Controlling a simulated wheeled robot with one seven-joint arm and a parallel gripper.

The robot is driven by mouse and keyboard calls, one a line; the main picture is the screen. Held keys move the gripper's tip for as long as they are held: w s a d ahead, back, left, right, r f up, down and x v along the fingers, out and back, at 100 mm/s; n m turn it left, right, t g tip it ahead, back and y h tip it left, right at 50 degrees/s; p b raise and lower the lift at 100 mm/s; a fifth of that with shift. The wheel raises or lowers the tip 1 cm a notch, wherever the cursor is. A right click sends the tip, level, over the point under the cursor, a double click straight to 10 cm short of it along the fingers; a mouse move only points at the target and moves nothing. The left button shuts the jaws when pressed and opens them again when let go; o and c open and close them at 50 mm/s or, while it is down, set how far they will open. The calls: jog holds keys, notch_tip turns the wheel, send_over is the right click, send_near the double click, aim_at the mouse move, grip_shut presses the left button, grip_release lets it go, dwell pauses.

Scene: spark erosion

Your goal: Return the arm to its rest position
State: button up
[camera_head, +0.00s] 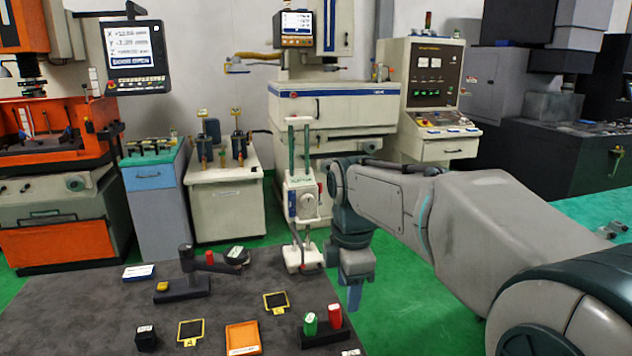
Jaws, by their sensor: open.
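My arm reaches in from the right side of the head view, with its forearm running left and its wrist bent downward. My gripper (354,296) points down just past the right edge of the dark table (90,312), over the green floor. It is open, and nothing shows between its fingers, though they are small and seen nearly side-on. The gripper is apart from the objects on the table. The closest are a green cylinder (310,324) and a red cylinder (335,316) in a dark holder, below and to the left of it.
On the table are an orange tray (243,338), two yellow-edged dark pads (191,331) (276,302), a black block (147,338) and a dark stand (182,288). A white upright device (302,205) stands left of my wrist. Machines line the back wall. Green floor lies between.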

jog(key=s+d+f+m+t, duration=0.1)
jog(key=s+d+f+m, duration=0.3)
jog(key=s+m, duration=0.4)
jog(key=s+d+f+m+t, duration=0.1)
jog(key=s+d+f+m, duration=0.3)
jog(key=s+m, duration=0.5)
jog(key=d+m, duration=0.1)
jog(key=m, duration=0.2)
jog(key=shift+d+f, duration=0.15)
jog(key=shift+f, duration=0.1)
